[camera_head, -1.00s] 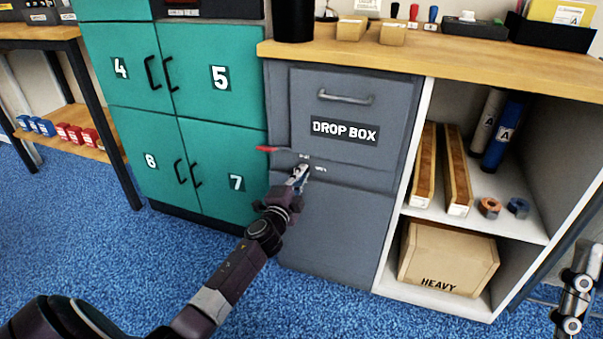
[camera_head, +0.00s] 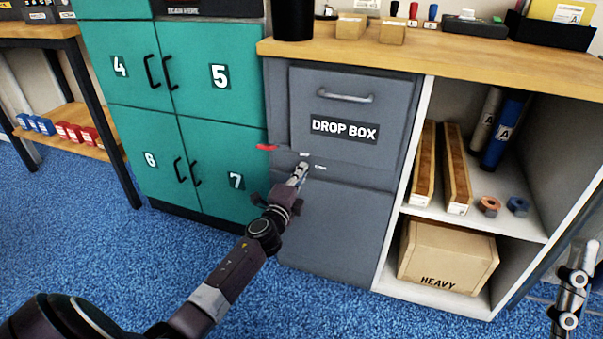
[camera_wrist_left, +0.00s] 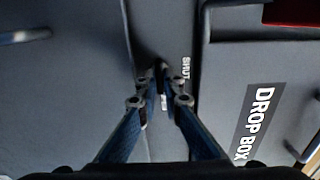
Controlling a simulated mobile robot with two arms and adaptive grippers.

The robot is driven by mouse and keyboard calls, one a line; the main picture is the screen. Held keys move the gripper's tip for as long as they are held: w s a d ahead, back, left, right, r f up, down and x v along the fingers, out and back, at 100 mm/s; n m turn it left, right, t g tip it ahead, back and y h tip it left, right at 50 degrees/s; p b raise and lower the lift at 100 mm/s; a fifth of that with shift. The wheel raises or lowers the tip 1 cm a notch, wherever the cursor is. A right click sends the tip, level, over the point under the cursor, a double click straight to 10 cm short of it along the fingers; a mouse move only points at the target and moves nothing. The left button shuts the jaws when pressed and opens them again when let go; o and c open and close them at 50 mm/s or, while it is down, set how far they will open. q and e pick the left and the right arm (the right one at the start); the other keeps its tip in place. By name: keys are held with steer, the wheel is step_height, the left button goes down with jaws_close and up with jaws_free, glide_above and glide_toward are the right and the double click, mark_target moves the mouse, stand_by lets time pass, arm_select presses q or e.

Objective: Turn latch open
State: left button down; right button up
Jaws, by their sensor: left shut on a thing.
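The grey drop box (camera_head: 340,235) stands between the green lockers and the open shelf. Its latch (camera_wrist_left: 160,68) is a dark part on the front panel, below the "DROP BOX" label in the head view. My left gripper (camera_head: 299,172) is at this latch, in front of the panel. In the left wrist view, the left gripper's fingers (camera_wrist_left: 161,88) are shut on the latch and cover most of it. The small "SHUT" mark (camera_wrist_left: 186,68) is beside the fingertips. Part of my right gripper (camera_head: 572,290) shows at the right edge, its fingertips unclear.
A red piece (camera_head: 267,147) shows at the drop box's left edge. The drop box handle (camera_head: 346,97) is above the label. Green lockers (camera_head: 222,140) adjoin on the left, and a white shelf (camera_head: 470,215) with a heavy carton (camera_head: 447,258) on the right. Blue floor in front is clear.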

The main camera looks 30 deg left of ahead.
arm_select(q)
steer(key=c, duration=2.1)
jaws_free()
steer(key=v, duration=1.2)
steer(key=shift+f, duration=0.1)
